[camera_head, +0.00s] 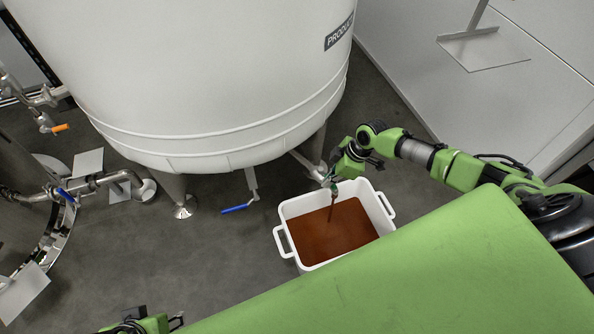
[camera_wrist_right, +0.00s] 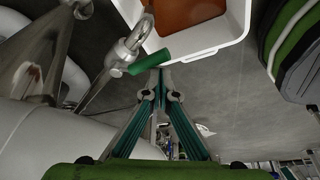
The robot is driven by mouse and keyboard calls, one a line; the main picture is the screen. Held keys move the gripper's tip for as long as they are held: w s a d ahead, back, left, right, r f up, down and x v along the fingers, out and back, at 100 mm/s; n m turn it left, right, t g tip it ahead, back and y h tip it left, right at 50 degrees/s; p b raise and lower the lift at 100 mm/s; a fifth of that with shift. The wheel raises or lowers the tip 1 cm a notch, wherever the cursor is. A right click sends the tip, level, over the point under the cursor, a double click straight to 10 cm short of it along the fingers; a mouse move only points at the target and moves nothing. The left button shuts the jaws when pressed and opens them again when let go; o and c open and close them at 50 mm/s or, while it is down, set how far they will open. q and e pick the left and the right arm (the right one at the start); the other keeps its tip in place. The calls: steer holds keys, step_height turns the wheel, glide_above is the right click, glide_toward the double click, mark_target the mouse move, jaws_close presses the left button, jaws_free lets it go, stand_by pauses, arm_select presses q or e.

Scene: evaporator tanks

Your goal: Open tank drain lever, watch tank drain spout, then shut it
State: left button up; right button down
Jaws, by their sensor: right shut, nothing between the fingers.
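The big white tank (camera_head: 200,80) stands at upper centre in the head view. Its drain spout (camera_head: 309,168) reaches out over a white bin (camera_head: 290,208). A thin brown stream (camera_head: 331,212) falls from the spout into brown liquid (camera_head: 335,235) in the bin. The green drain lever (camera_wrist_right: 149,62) shows in the right wrist view beside the metal valve. My right gripper (camera_wrist_right: 162,80) is shut and empty, its tips close to the lever; I cannot tell if they touch. My left arm's end (camera_head: 150,325) is only partly visible at the bottom edge.
A blue-handled valve (camera_head: 238,208) hangs under the tank. Metal legs (camera_head: 180,198) stand below it. Another vessel with piping (camera_head: 85,185) is at the left.

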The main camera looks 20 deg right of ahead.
arm_select(q)
steer(key=shift+w+f, duration=0.1)
steer(key=shift+f, duration=0.2)
arm_select(e)
steer(key=shift+s+d, duration=0.15)
steer(key=shift+d, duration=0.8)
arm_select(q)
steer(key=shift+w, duration=0.1)
step_height(320, 180, down, 17)
steer(key=s+g+p, duration=0.1)
steer(key=s+p, duration=0.1)
steer(key=p, duration=0.3)
steer(key=shift+s+a+r, duration=0.2)
steer(key=shift+a, duration=0.1)
arm_select(e)
step_height(320, 180, up, 10)
steer(key=shift+a+r, duration=0.15)
steer(key=shift+a, duration=0.15)
stand_by(4.4)
